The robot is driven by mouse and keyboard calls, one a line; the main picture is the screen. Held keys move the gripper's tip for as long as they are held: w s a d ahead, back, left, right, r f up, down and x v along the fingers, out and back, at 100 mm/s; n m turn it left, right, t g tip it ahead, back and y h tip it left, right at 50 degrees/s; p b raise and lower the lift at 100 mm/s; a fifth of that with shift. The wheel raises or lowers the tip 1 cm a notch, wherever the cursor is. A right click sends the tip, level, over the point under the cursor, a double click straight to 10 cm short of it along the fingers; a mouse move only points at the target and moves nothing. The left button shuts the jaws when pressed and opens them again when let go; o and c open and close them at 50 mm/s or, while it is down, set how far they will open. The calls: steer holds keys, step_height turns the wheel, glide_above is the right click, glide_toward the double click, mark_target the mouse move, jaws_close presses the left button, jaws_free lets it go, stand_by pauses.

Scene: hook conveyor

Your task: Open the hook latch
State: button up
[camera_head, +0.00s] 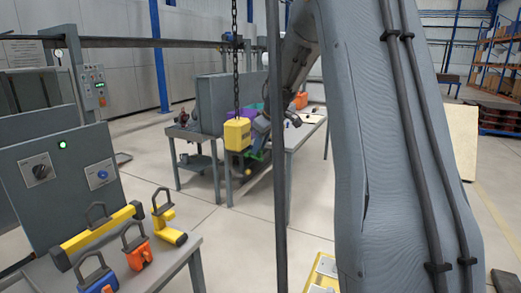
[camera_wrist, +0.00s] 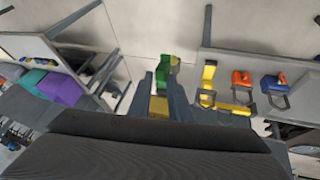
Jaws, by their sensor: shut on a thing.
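A yellow hook block (camera_head: 237,134) hangs from a dark chain (camera_head: 236,75) in the head view. A small green part (camera_head: 255,156), apparently the latch, shows below it, beside my gripper (camera_head: 259,142). In the wrist view, my gripper (camera_wrist: 161,95) has its two fingers close about the green part (camera_wrist: 162,74), with a yellow piece (camera_wrist: 158,107) just behind it. The jaws are shut on the green part. My wrist and the block hide much of the hook, and I cannot tell the latch's exact angle.
A table (camera_head: 188,256) at the front left holds yellow, orange and blue pieces with dark loops. A grey control box (camera_head: 62,178) stands behind it. Another table (camera_head: 302,128) with purple and orange bins is behind the hook. Open floor (camera_head: 150,180) lies between.

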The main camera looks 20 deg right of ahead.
steer(key=shift+w+d+r, duration=0.15)
steer(key=shift+w+r, duration=0.05)
steer(key=shift+r, duration=0.3)
steer(key=shift+w+a+r, duration=0.2)
steer(key=shift+w+r, duration=0.1)
steer(key=shift+r, duration=0.35)
steer(key=o, duration=0.8)
steer(key=shift+f, duration=0.1)
steer(key=shift+a+f, duration=0.1)
steer(key=shift+a, duration=0.05)
steer(key=shift+a+v, duration=0.2)
steer(key=shift+v, duration=4.3)
steer(key=shift+d+f, duration=0.1)
